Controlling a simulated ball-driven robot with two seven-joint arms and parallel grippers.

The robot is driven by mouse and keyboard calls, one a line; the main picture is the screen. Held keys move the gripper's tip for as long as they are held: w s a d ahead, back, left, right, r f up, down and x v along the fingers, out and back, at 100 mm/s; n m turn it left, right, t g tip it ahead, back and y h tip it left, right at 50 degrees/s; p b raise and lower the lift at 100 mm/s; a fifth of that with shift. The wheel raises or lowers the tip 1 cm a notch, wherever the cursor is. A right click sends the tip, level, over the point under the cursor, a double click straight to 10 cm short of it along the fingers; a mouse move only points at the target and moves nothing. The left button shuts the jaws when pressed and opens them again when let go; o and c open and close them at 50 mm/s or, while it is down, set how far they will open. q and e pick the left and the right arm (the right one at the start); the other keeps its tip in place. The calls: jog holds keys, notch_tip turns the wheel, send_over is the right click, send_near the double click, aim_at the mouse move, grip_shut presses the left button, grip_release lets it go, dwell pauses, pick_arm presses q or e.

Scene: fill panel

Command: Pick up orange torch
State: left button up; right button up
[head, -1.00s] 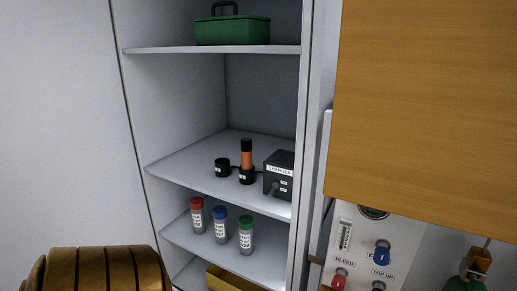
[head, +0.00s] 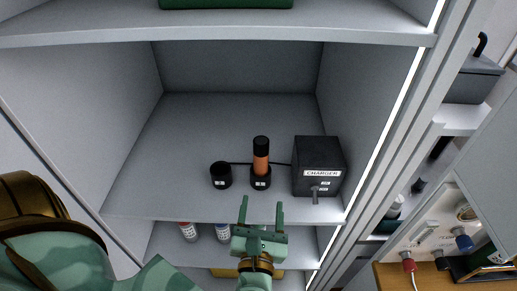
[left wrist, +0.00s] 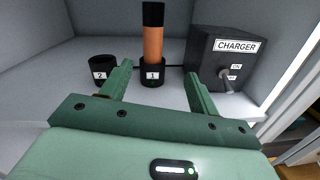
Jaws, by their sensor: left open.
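The orange torch (head: 261,159) has a black head and an orange body. It stands upright in the black charging cup marked 1 (head: 260,181) on the middle shelf. In the left wrist view the torch (left wrist: 153,42) rises beyond and between my fingers. My left gripper (head: 261,207) is open and empty, in front of the shelf's front edge and short of the torch. It also shows in the left wrist view (left wrist: 157,80). My right gripper is not in view.
An empty black cup marked 2 (head: 221,175) stands left of the torch, and the black charger box (head: 318,167) with a toggle stands right. A cable runs between them. The upper shelf (head: 220,33) overhangs. Capped bottles (head: 188,232) sit below. The shelf's left part is clear.

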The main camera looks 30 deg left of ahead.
aim_at(260, 162)
pick_arm(q)
jog(key=w+a+n, duration=0.1)
jog(key=w+a, duration=0.1)
jog(key=w, duration=0.1)
jog(key=w+a+r+n+p, duration=0.1)
jog(key=w+a, duration=0.1)
jog(key=w+a+n+g+y, duration=0.1)
jog(key=w+a, duration=0.1)
jog(key=w, duration=0.1)
jog(key=shift+w+a+r+p, duration=0.3)
jog(key=shift+w, duration=0.05)
jog(key=shift+w+a+r, duration=0.15)
jog(key=shift+w, duration=0.4)
jog(key=p+x, duration=0.1)
jog(key=x, duration=0.3)
jog(key=shift+r, duration=0.1)
jog(key=shift+w, duration=0.35)
jog(key=shift+s, duration=0.1)
jog(key=shift+c, duration=0.9)
jog(key=c, duration=1.1)
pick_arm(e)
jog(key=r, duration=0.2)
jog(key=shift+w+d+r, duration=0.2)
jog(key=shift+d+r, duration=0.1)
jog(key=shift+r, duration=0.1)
